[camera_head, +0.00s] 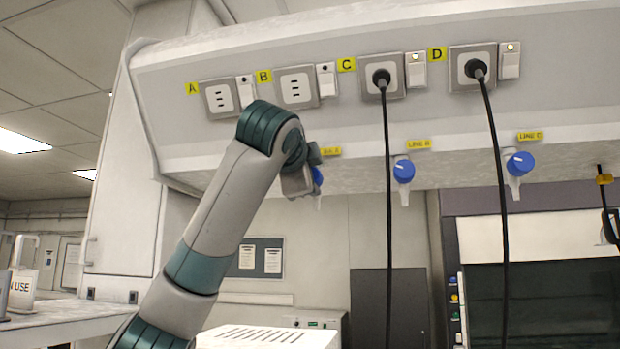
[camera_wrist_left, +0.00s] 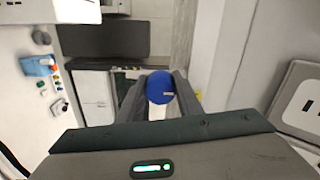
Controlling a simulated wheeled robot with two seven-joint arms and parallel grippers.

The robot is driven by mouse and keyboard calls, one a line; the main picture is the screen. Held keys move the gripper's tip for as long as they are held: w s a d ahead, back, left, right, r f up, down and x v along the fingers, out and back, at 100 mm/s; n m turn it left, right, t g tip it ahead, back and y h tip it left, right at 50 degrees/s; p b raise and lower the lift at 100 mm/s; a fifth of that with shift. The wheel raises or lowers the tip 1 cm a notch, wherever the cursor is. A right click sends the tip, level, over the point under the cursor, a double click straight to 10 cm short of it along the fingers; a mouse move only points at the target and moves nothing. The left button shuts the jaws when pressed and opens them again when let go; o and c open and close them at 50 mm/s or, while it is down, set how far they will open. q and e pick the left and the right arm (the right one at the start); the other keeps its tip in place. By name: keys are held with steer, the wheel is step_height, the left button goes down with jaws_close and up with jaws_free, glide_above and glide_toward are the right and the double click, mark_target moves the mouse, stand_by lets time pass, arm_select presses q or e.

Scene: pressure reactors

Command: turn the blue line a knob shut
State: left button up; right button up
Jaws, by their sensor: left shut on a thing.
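The blue line A knob (camera_head: 317,176) shows only in part in the head view, behind my left gripper (camera_head: 300,183), below a yellow label that is partly covered. In the left wrist view the round blue knob (camera_wrist_left: 160,87) sits between the two dark fingers of my left gripper (camera_wrist_left: 159,96), which are shut on it. The angle of the knob's handle cannot be told. My right gripper is in neither view.
Blue knobs for line B (camera_head: 403,171) and line C (camera_head: 520,163) hang to the right along the panel's lower edge. Sockets A (camera_head: 220,98) and B (camera_head: 296,87) are empty. Black cables (camera_head: 388,220) hang from sockets C and D, in front of the panel.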

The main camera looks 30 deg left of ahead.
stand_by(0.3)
arm_select(q)
steer(key=o, duration=1)
steer(key=shift+o, duration=0.2)
steer(key=shift+d, duration=0.1)
steer(key=shift+s, duration=0.1)
arm_select(e)
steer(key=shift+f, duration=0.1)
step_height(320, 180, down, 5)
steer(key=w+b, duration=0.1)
steer(key=b, duration=0.5)
arm_select(q)
steer(key=b+v, duration=0.2)
steer(key=v, duration=1.5)
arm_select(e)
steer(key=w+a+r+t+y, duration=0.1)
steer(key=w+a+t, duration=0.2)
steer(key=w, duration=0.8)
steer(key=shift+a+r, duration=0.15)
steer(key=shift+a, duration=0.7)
arm_select(q)
steer(key=shift+s, duration=0.1)
